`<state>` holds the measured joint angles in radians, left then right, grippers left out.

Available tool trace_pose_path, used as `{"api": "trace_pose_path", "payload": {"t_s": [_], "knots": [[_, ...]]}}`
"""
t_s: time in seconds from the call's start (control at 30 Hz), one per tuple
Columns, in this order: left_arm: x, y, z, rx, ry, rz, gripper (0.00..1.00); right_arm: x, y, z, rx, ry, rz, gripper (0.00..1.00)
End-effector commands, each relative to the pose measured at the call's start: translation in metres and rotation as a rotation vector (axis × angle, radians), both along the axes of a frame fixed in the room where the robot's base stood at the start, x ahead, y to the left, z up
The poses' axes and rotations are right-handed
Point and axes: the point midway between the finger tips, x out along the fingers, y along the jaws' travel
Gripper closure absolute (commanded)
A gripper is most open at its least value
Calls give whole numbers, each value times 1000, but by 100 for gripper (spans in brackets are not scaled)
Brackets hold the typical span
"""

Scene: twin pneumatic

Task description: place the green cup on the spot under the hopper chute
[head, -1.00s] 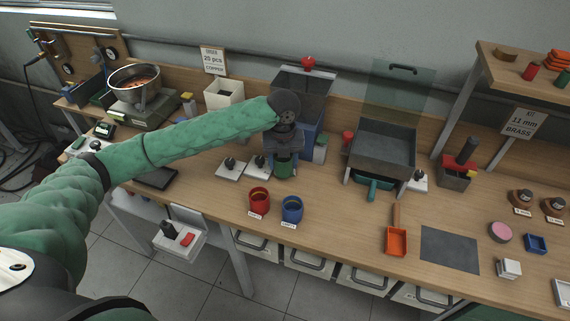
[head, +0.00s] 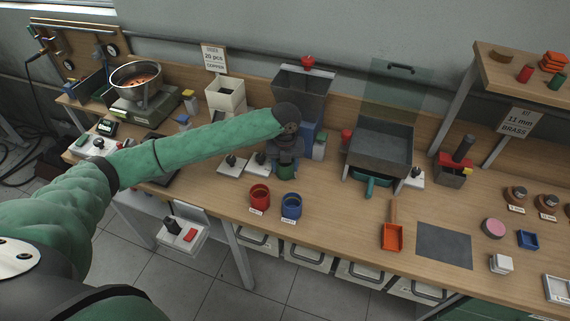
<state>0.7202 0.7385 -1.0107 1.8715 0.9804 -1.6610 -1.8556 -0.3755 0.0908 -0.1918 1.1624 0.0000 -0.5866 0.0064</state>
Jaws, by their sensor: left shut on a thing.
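The green cup (head: 286,172) stands upright near the foot of the hopper, in front of the blue hopper body. My left gripper (head: 287,160) is shut on the green cup from above and covers its top. The hopper (head: 302,90) has a clear grey bin with a red knob on top. My left arm and gripper hide its chute and the spot below it. I cannot tell whether the cup touches the table. My right gripper is not in view.
A red cup (head: 260,196) and a blue cup (head: 291,206) stand in front of the gripper. White switch plates (head: 232,165) lie to its left. A grey tray machine (head: 380,148) stands to the right. An orange scoop (head: 393,235) lies near the front edge.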

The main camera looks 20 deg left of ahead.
Motion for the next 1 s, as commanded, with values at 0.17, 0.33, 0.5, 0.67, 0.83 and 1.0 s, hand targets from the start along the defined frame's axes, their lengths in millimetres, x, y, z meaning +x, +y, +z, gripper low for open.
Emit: {"api": "trace_pose_path", "payload": {"t_s": [0.17, 0.33, 0.5, 0.67, 0.83, 1.0], "knots": [[0, 0, -2, 0, 0, 0, 41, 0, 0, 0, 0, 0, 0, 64], [0, 0, -2, 0, 0, 0, 27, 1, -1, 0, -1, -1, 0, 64], [0, 0, -2, 0, 0, 0, 27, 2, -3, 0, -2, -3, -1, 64], [1, 0, 6, -1, -1, 0, 27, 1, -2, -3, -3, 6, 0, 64], [1, 0, 26, 0, -2, -1, 27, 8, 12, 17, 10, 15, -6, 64], [1, 0, 51, -1, -3, 0, 27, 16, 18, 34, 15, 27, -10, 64]]}}
